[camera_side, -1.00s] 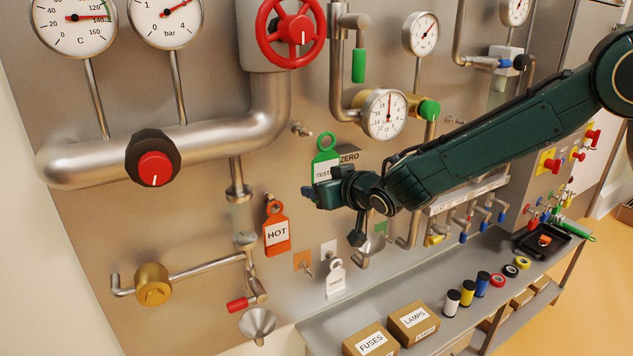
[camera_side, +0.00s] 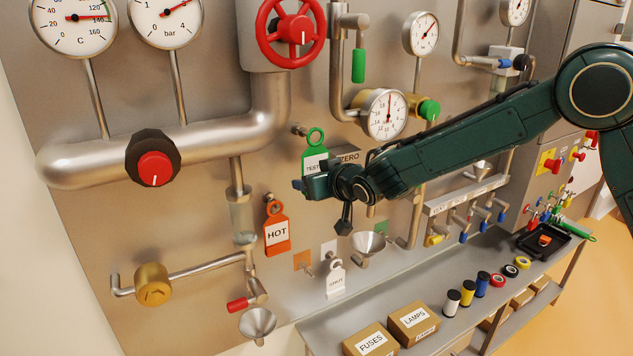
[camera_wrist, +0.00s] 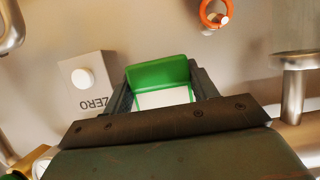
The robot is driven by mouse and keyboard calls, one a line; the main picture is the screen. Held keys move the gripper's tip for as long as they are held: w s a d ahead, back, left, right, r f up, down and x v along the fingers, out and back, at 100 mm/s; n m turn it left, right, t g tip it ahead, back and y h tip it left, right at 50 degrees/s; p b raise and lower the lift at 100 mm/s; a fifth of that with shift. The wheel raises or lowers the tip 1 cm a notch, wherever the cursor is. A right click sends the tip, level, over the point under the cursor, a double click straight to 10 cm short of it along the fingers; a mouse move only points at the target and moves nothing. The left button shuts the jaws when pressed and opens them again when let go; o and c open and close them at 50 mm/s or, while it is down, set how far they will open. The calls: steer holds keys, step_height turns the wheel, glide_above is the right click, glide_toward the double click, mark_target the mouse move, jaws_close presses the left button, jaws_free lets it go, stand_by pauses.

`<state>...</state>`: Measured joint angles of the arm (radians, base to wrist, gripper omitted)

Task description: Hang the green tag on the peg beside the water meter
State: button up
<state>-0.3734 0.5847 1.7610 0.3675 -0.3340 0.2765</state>
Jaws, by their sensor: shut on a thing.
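The green tag (camera_side: 316,158), with a ring at its top and a white label, stands upright in my gripper (camera_side: 314,181). My gripper is shut on its lower part. In the wrist view the green tag (camera_wrist: 158,74) sits between the two dark jaws, and its ring is not clear there. A bare metal peg (camera_side: 299,130) sticks out of the panel just left of the tag's ring in the side view. The ring appears apart from it, but I cannot tell the depth gap. The round white dial (camera_side: 385,113), likely the water meter, is to the right.
A box marked ZERO (camera_side: 347,157) is close behind my gripper, with a white button (camera_wrist: 83,78) in the wrist view. An orange HOT tag (camera_side: 277,232) and a white tag (camera_side: 335,281) hang below. A thick pipe (camera_side: 215,130) runs at left.

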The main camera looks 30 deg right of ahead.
steer(key=shift+r+x, duration=0.15)
steer(key=shift+x, duration=0.85)
steer(key=shift+r+x, duration=0.15)
steer(key=shift+x, duration=0.85)
steer(key=shift+w+f, duration=0.15)
steer(key=shift+w, duration=0.05)
steer(key=o, duration=1)
steer(key=shift+s, duration=0.1)
steer(key=shift+v, duration=6.85)
